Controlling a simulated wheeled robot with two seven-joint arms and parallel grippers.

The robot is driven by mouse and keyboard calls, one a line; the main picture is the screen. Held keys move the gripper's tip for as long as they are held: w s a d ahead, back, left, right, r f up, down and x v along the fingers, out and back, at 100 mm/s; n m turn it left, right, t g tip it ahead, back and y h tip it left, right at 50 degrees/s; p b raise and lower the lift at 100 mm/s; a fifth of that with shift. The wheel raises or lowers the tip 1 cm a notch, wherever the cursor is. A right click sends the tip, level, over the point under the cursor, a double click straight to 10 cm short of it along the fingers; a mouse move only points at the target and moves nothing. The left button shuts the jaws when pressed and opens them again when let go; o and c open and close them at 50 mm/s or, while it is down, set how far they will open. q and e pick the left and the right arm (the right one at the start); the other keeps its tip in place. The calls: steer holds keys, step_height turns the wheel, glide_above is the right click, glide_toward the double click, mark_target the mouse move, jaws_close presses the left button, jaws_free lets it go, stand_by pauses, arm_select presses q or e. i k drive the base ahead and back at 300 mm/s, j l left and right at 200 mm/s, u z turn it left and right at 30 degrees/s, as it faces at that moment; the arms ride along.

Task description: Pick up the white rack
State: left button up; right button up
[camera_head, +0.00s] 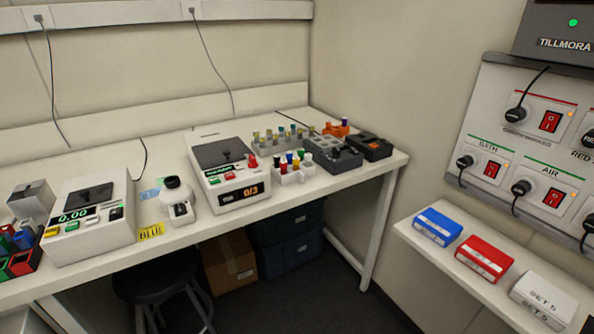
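A small white rack (296,178) stands on the white bench, holding several tubes with coloured caps, among them red, green, blue and white. It is just right of a white device (228,170) with a grey lid and a display reading 0/3. A grey rack (268,150) with several tubes stands behind it. Neither of my grippers is in view, and nothing touches the white rack from above.
Grey (338,156) and black (371,146) blocks stand right of the rack. A scale (90,232) and a small white device (179,202) are to the left. A side shelf (429,255) holds blue, red and white boxes. A stool (153,281) stands below the bench.

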mark_target(291, 176)
steer(key=i+j+z, duration=0.35)
steer(key=i, duration=0.15)
steer(key=i+j+z, duration=0.4)
steer(key=i+l, duration=0.05)
steer(key=l, duration=0.05)
